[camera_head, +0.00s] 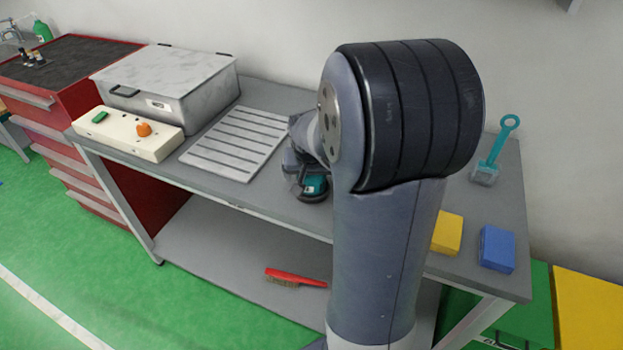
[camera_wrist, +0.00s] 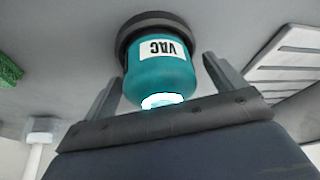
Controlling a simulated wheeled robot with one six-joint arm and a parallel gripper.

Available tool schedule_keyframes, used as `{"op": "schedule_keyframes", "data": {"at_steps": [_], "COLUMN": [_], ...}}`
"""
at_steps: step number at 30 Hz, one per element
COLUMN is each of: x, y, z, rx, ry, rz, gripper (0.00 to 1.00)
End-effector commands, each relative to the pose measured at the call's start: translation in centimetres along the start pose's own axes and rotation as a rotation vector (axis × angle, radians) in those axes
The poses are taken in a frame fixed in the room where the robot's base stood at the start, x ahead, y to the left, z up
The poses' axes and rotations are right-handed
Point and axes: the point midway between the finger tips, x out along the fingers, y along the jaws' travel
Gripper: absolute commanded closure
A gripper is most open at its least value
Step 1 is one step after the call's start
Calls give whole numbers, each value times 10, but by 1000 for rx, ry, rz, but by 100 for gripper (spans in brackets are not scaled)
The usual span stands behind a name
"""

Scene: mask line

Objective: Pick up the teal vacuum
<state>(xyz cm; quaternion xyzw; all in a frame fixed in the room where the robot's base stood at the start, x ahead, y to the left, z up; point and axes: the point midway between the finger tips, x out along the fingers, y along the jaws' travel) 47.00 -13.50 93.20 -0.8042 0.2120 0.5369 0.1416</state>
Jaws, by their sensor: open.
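The teal vacuum (camera_wrist: 160,72) has a white label reading "VAC" and a dark round rim. It stands on the grey table in the wrist view, upside down in the picture, between and just beyond my fingers. In the head view the vacuum (camera_head: 314,187) shows only in part, at the table's front edge beside my wrist. My gripper (camera_wrist: 165,78) is open, with one finger on each side of the vacuum. Small gaps show between the fingers and the teal body. In the head view my arm hides much of this area.
A slatted tray (camera_head: 235,143) lies left of the vacuum, with a grey case (camera_head: 170,85) and a cream control box (camera_head: 125,133) further left. A yellow block (camera_head: 447,233), a blue block (camera_head: 497,249) and a teal-handled tool (camera_head: 495,152) lie right. A red brush (camera_head: 295,278) is on the lower shelf.

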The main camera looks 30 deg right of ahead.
Motion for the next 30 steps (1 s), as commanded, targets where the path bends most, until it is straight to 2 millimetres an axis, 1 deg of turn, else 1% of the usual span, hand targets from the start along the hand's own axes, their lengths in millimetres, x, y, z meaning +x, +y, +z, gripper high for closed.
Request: {"op": "schedule_keyframes", "data": {"at_steps": [2,22,30], "x": [0,0,-4], "y": [0,0,0], "z": [0,0,-2], "rx": [0,0,0], "ry": [0,-1,2], "rz": [0,0,0], "gripper": [10,65,66]}}
